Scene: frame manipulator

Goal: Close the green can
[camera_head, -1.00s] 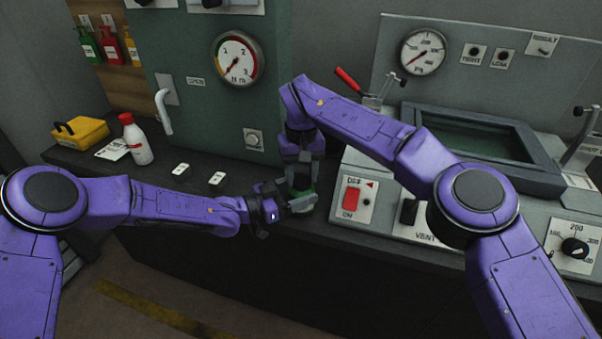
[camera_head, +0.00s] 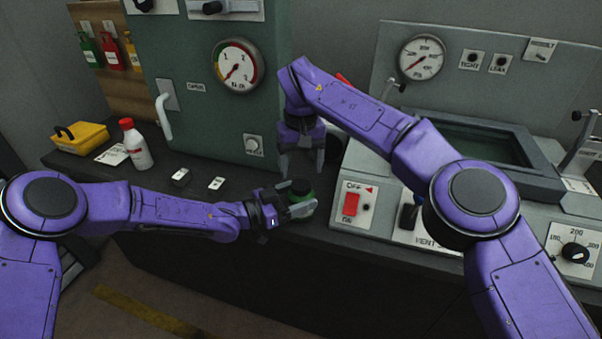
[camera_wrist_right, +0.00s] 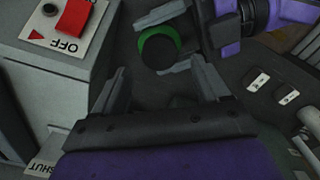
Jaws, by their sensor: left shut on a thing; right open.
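The green can (camera_head: 303,203) stands upright at the front of the dark bench. A dark round top, which looks like a cap, covers most of it inside a green rim; I cannot tell how tightly it sits. My left gripper (camera_head: 291,207) is shut on the can's body from the left. My right gripper (camera_head: 302,170) is open and empty above and behind the can, pointing down. In the right wrist view the can (camera_wrist_right: 145,40) shows beyond my right fingertips, apart from them, with my left gripper's fingers on both sides of it.
A grey console with a red switch (camera_head: 351,204) stands close on the right. A green cabinet (camera_head: 185,75) rises behind. Two small switches lie on the bench to the left, with a white bottle (camera_head: 137,149) and a yellow box (camera_head: 80,138) farther left.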

